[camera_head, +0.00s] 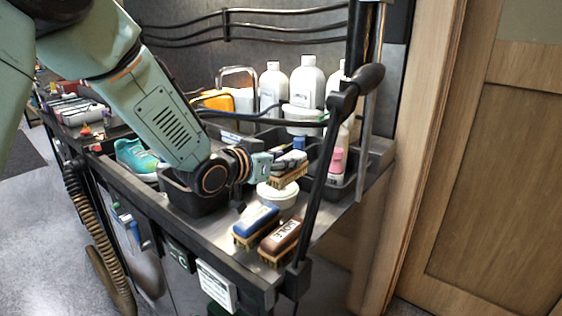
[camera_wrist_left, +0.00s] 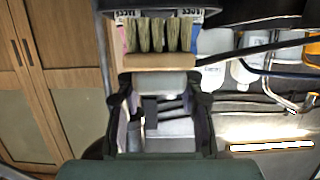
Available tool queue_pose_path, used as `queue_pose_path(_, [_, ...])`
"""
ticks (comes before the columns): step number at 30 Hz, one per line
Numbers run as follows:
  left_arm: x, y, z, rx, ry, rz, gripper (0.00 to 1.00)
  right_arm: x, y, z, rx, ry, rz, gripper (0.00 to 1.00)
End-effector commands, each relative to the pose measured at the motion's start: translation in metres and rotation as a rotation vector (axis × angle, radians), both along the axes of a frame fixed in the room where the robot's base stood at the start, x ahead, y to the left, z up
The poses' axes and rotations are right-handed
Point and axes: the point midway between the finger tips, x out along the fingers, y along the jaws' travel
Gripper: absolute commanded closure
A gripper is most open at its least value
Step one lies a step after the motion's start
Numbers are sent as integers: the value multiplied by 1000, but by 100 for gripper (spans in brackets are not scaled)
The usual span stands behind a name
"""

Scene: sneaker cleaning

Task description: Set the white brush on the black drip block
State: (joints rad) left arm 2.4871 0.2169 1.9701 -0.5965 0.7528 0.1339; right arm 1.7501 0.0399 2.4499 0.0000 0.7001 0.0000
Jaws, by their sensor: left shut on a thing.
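My left gripper (camera_head: 275,164) is shut on a brush with a wooden body and pale bristles (camera_head: 289,181). It is held above the right part of the cart. In the left wrist view, the brush's pale grey-white back (camera_wrist_left: 152,83) is between the jaws, with its wood (camera_wrist_left: 158,62) and bristles (camera_wrist_left: 155,35) beyond. I cannot pick out the black drip block with certainty; my arm and the held brush cover part of the cart top. My right gripper is not in view.
A blue brush (camera_head: 257,221) and a brown brush (camera_head: 281,237) lie near the front corner. A round white tub (camera_head: 277,196) is just below the held brush. White bottles (camera_head: 306,84) stand behind. A black bar (camera_head: 322,180) rises at the right. A teal sneaker (camera_head: 136,155) sits left.

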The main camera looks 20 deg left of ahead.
Motion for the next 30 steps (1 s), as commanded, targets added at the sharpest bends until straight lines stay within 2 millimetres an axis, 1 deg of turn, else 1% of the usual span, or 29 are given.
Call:
queue_pose_path(1, [3, -1, -5, 2, -1, -1, 97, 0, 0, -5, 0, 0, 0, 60])
queue_pose_path(9, [14, -9, -18, 3, -2, -5, 97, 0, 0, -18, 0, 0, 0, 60])
queue_pose_path(15, [28, -14, -15, 3, -2, -4, 97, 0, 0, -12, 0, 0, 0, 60])
queue_pose_path(30, [59, -25, -17, 1, -2, -5, 97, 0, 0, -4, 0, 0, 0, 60])
